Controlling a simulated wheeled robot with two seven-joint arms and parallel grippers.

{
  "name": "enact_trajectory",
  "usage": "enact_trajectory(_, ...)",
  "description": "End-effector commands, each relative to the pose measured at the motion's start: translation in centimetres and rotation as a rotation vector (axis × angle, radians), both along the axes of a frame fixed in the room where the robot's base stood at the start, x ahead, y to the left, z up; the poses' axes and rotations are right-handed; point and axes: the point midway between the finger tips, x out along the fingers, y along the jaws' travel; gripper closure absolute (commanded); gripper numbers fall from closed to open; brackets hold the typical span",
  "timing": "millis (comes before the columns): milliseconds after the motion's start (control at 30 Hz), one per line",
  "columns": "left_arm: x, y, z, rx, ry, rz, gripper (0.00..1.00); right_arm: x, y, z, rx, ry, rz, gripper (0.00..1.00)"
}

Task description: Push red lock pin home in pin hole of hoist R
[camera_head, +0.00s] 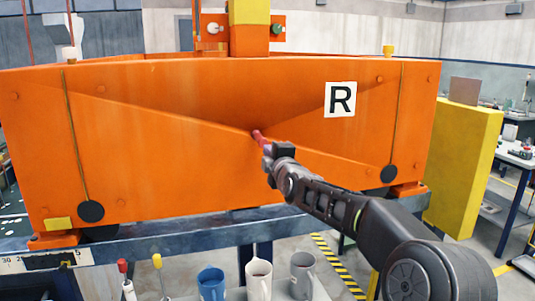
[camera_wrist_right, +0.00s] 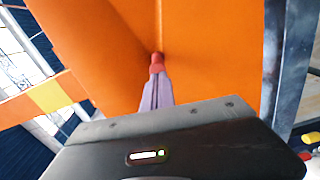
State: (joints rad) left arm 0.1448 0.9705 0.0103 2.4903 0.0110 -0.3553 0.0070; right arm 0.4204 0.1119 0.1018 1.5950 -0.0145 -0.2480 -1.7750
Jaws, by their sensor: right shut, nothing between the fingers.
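The orange hoist R (camera_head: 200,105) fills the middle of the head view and carries a white plate with a black letter R (camera_head: 340,99). The red lock pin (camera_head: 257,136) shows at the middle of its front face, its far end against the orange face. In the right wrist view the pin's red end (camera_wrist_right: 156,62) sits just beyond my fingertips. My right gripper (camera_head: 267,150) is shut with nothing between its fingers, its tips at or very near the pin. The pin hole is hidden behind the pin. My left gripper is not in view.
A blue-grey rail (camera_head: 180,238) runs under the hoist. Below it stand a blue mug (camera_head: 211,284), a white mug (camera_head: 259,280), a grey mug (camera_head: 302,275) and red- and yellow-handled tools. A yellow cabinet (camera_head: 462,165) stands at the right. Black discs hang on cords on the hoist's face.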

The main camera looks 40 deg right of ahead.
Motion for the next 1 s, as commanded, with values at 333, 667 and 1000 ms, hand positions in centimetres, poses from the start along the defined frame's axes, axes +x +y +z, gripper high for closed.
enact_trajectory(333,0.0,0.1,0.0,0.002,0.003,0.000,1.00,0.0,0.0,0.1,0.000,-0.001,0.000,1.00)
enact_trajectory(667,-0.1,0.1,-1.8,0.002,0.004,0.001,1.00,-3.5,1.2,-0.1,-0.002,-0.003,0.001,1.00)
enact_trajectory(1000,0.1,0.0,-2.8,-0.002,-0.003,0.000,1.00,-7.3,2.5,0.0,0.001,-0.001,0.000,1.00)
